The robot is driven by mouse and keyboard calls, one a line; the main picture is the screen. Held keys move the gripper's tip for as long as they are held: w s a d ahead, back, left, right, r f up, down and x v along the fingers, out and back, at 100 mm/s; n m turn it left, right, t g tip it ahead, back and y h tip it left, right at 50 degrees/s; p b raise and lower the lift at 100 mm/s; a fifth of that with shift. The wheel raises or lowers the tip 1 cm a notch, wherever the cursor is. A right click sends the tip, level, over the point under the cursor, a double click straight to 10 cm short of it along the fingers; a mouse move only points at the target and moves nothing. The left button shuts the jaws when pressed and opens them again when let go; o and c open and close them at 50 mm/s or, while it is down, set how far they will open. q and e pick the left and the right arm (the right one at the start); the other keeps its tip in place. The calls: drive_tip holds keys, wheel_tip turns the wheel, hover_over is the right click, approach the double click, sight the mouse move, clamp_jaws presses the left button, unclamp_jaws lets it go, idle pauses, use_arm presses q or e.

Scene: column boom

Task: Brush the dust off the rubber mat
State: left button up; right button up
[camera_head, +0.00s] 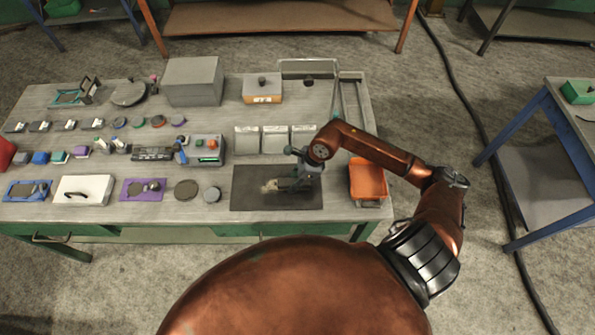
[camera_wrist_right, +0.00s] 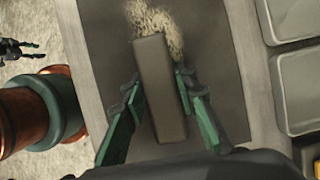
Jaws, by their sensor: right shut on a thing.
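The dark rubber mat (camera_head: 250,203) lies at the front edge of the workbench; its grey surface also fills the middle of the right wrist view (camera_wrist_right: 215,50). My right gripper (camera_head: 285,184) is low over the mat. In the right wrist view its green fingers (camera_wrist_right: 158,84) are shut on a grey-brown block, the brush (camera_wrist_right: 160,100). A pale grainy patch, seemingly dust (camera_wrist_right: 155,18), lies at the block's far end; I cannot tell whether bristles are part of it. A dark jointed shape, probably my left gripper (camera_wrist_right: 18,48), shows at the wrist view's left edge, too small to read.
An orange tray (camera_head: 368,182) stands right of the mat. Three shallow grey trays (camera_head: 275,139) lie behind it. Grey discs (camera_head: 186,190) and a purple pad (camera_head: 131,190) lie to its left. Many small parts crowd the bench's left half.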

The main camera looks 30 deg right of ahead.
wheel_tip(320, 180, up, 3)
drive_tip(key=shift+d+f+p, duration=0.1)
drive_tip(key=shift+f+p, duration=0.1)
drive_tip(key=shift+p, duration=0.3)
drive_tip(key=shift+r, duration=0.25)
wheel_tip(320, 180, up, 2)
drive_tip(key=shift+s+d+r+p, duration=0.1)
drive_tip(key=shift+s+r+p, duration=0.05)
drive_tip(key=shift+p, duration=0.6)
drive_tip(key=shift+r+p, duration=0.6)
drive_tip(key=shift+r, duration=0.8)
